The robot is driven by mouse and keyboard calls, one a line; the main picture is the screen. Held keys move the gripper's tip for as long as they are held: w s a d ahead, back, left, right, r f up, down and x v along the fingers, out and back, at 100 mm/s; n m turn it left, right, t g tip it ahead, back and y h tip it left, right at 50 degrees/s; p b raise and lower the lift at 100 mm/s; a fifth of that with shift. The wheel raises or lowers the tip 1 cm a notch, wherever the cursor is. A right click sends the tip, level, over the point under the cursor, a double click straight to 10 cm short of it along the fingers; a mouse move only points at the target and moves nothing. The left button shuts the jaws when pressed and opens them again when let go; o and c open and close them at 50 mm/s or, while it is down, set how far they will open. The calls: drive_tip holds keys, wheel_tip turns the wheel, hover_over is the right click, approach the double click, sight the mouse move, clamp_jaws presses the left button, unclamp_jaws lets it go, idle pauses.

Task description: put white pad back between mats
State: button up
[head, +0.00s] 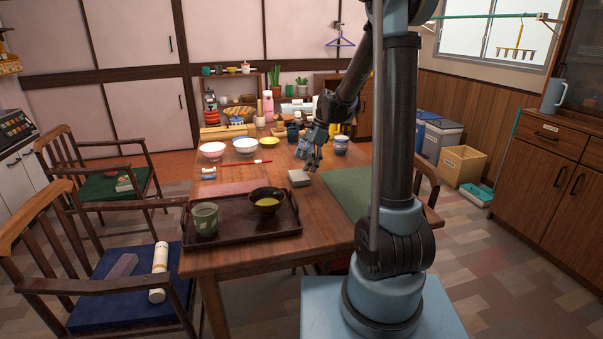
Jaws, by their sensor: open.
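A small pale grey-white pad (299,178) lies on the wooden table, in the gap between two mats. A green mat (349,187) is to its right, partly hidden behind my arm. A reddish mat (228,188) is to its left, partly covered by a dark tray. The pad appears apart from both mats. My gripper (308,163) is open and empty, with its fingers pointing down just behind and above the pad. I cannot tell the exact height of the fingers over the table.
The dark tray (238,237) at the table's front left holds a green cup (205,218) and a dark bowl (267,199). Several bowls, a red stick (248,162) and a blue-white cup (341,144) stand farther back. Chairs (105,260) line the left side. Bare table lies in front of the pad.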

drive_tip(key=s+v, duration=0.1)
drive_tip(key=v, duration=0.7)
drive_tip(key=s+d+r+n+t+h, duration=0.15)
drive_tip(key=s+d+n, duration=0.3)
drive_tip(key=s, duration=0.45)
drive_tip(key=s+d+f+n, duration=0.3)
drive_tip(key=s, duration=0.4)
drive_tip(key=s+d+f+n+t+h, duration=0.1)
drive_tip(key=s+d+f+n, duration=0.2)
drive_tip(key=s, duration=0.5)
drive_tip(key=s+d+f+n+t+h, duration=0.1)
drive_tip(key=s+d+f+n, duration=0.2)
drive_tip(key=s, duration=0.4)
drive_tip(key=shift+s+d+f+n+h, duration=0.15)
drive_tip(key=shift+d+n, duration=0.15)
drive_tip(key=shift+d, duration=0.3)
drive_tip(key=shift+s+d+f+n+h, duration=0.15)
drive_tip(key=shift+d+n, duration=0.1)
drive_tip(key=shift+d, duration=0.35)
drive_tip(key=shift+s+d+f, duration=0.2)
drive_tip(key=shift+s+f, duration=0.1)
drive_tip(key=shift+f, duration=0.05)
